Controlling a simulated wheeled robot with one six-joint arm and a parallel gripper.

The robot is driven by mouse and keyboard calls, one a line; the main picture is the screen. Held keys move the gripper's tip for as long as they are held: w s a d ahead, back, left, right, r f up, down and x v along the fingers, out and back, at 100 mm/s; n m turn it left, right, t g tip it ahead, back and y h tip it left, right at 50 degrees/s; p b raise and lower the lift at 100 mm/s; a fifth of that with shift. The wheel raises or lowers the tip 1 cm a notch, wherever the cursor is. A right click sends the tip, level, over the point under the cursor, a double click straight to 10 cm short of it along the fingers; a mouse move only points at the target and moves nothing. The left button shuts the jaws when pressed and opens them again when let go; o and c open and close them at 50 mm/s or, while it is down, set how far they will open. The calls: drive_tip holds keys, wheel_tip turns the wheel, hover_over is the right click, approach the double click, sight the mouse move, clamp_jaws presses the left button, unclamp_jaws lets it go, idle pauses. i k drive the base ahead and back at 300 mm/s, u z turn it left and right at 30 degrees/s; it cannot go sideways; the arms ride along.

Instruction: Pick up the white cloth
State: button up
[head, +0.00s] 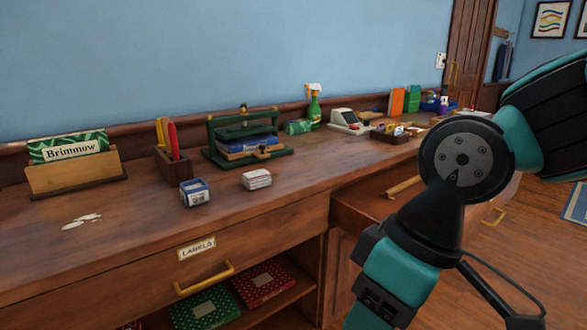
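A small white folded-looking block (257,179) with thin dark lines lies on the wooden counter (130,235), right of a blue and white box (195,192). It may be the white cloth, but I cannot tell cloth from paper at this size. Some flat white scraps or a spill (82,221) lie on the counter at the left. No other clear cloth shows. My arm fills the right side of the head view. My gripper is not in view.
A green press (246,132) with books, a pen box (173,160) and a Brimmow packet (68,146) in a wooden holder stand along the back. A green spray bottle (314,106) and a white scale (346,120) stand farther right. An open drawer (360,205) juts out beside my arm.

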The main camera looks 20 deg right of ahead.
sight(257, 179)
drive_tip(key=z, duration=0.05)
drive_tip(key=i, duration=0.7)
drive_tip(key=u, duration=0.75)
drive_tip(key=i, duration=0.55)
drive_tip(key=u, duration=0.5)
